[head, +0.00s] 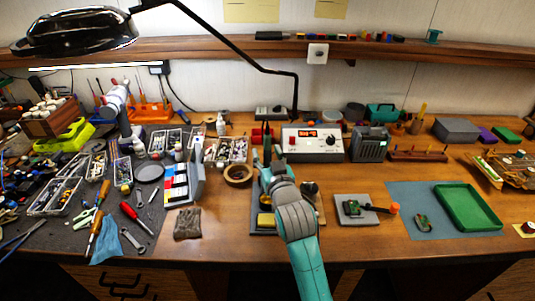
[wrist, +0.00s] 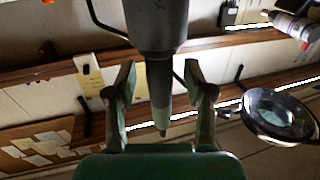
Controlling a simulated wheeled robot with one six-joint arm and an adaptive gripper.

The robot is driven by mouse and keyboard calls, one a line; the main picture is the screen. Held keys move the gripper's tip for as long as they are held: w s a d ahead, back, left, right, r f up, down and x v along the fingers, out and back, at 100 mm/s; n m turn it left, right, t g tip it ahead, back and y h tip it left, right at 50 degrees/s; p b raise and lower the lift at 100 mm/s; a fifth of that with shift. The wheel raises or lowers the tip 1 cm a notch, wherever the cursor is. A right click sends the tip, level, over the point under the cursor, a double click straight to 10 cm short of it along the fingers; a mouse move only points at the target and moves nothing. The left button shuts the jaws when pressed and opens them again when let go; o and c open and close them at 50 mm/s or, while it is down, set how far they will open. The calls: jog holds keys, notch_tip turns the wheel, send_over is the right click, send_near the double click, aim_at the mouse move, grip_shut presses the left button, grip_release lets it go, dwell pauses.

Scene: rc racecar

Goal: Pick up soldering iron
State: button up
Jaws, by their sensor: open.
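My gripper (head: 268,165) reaches over the bench in front of the soldering station (head: 312,143), a pale box with a lit red display. In the wrist view my gripper (wrist: 160,78) is open, with one finger on each side of a grey cylinder with a pale green section and a dark tip, which looks like the soldering iron (wrist: 160,40). A gap shows between it and each finger. In the head view a dark upright piece (head: 267,133) shows just beyond my gripper, probably the same iron. Its lower part and any holder are hidden by my gripper.
A tape roll (head: 238,173) and a multicoloured bin (head: 183,183) stand to the left. A small grey block with a circuit board (head: 352,208) lies to the right, near a green tray (head: 468,207) on a blue mat. A lamp (head: 80,32) arches overhead.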

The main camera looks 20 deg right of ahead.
grip_shut()
notch_tip(320, 180, up, 18)
jog(key=shift+r, duration=0.1)
dwell(0.7)
